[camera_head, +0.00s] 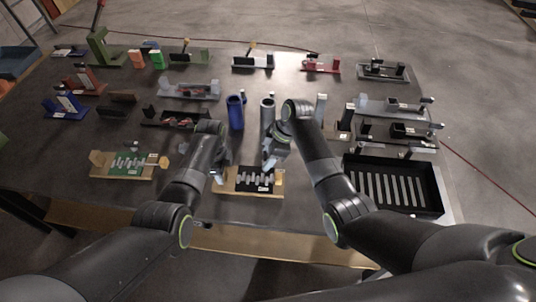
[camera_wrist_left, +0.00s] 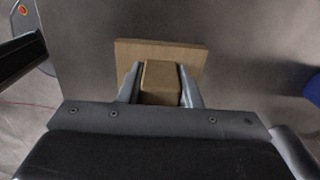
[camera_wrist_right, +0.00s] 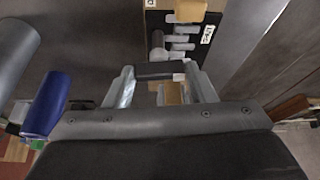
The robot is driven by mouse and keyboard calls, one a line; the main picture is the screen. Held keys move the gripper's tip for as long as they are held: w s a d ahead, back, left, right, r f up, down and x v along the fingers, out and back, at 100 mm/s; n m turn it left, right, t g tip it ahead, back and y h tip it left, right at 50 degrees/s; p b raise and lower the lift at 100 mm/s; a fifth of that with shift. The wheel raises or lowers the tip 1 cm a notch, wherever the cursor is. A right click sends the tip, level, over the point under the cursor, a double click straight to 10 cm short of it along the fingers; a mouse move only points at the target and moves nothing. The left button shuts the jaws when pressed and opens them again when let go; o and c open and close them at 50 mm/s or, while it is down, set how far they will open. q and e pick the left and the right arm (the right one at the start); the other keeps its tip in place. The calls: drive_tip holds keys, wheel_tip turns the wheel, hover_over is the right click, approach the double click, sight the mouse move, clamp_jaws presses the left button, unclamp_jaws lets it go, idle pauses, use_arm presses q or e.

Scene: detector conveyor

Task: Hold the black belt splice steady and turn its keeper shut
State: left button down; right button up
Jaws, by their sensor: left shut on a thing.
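The black belt splice (camera_head: 246,179) lies on a wooden base near the front of the table, with several pale lacing pieces across it. In the right wrist view, part of the splice (camera_wrist_right: 181,46) shows with a white label. My left gripper (camera_head: 219,177) is shut on a wooden block (camera_wrist_left: 160,83) at the left end of the base. My right gripper (camera_head: 268,164) is low over the splice's far side, its fingers apart. A dark bar (camera_wrist_right: 160,70) and a tan piece (camera_wrist_right: 173,94) show between those fingers; I cannot tell whether they touch. The keeper is not clearly made out.
A green splice board (camera_head: 128,164) lies to the left. A black slotted tray (camera_head: 435,190) stands at the right. A blue cylinder (camera_head: 236,113) and a grey cylinder (camera_head: 267,107) stand just behind the splice. Several small fixtures fill the back of the table.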

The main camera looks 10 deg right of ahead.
drive_tip(key=c, duration=0.5)
drive_tip(key=shift+o, duration=0.2)
drive_tip(key=shift+m, duration=0.6)
drive_tip(key=o, duration=1)
drive_tip(key=v, duration=1.2)
drive_tip(key=shift+s+a, duration=0.1)
drive_tip(key=shift+s, duration=0.2)
